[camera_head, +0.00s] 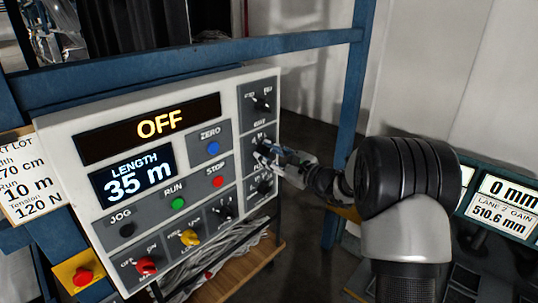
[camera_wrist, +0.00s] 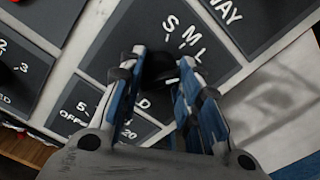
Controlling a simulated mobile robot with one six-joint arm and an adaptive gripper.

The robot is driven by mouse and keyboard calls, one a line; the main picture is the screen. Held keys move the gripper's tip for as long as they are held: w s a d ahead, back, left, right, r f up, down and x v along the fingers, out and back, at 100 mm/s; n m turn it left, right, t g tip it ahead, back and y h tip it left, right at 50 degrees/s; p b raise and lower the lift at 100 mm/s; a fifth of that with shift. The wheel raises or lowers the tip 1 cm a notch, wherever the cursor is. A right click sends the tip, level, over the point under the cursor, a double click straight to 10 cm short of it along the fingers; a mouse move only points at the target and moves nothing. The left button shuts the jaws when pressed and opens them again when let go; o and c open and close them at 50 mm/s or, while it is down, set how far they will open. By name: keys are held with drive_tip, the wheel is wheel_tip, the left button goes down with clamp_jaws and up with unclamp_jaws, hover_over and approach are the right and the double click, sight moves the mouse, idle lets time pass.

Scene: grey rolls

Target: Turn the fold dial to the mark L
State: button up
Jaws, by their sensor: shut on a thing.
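The fold dial (camera_wrist: 160,68) is a black knob on a dark grey plate, below the white marks S, M and L (camera_wrist: 194,56) in the wrist view. My gripper (camera_wrist: 163,75) is shut on the dial, one blue-padded finger on each side. The fingers hide part of the knob and of the word below it; I cannot tell which mark the pointer faces. In the head view my gripper (camera_head: 270,152) reaches the middle plate on the panel's right side, and the dial is mostly hidden behind it.
The white control panel (camera_head: 70,147) carries an OFF display (camera_head: 158,124) and a LENGTH 35 m display (camera_head: 133,181). Another black dial (camera_head: 262,101) sits above and one (camera_head: 264,186) below. Red (camera_head: 146,266) and yellow (camera_head: 190,238) knobs sit lower left. A blue post (camera_head: 347,130) stands right.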

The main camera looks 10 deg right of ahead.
drive_tip(key=o, duration=1.1)
drive_tip(key=shift+s+d, duration=0.1)
drive_tip(key=v, duration=1.1)
drive_tip(key=shift+s+d, duration=0.15)
drive_tip(key=shift+s, duration=0.2)
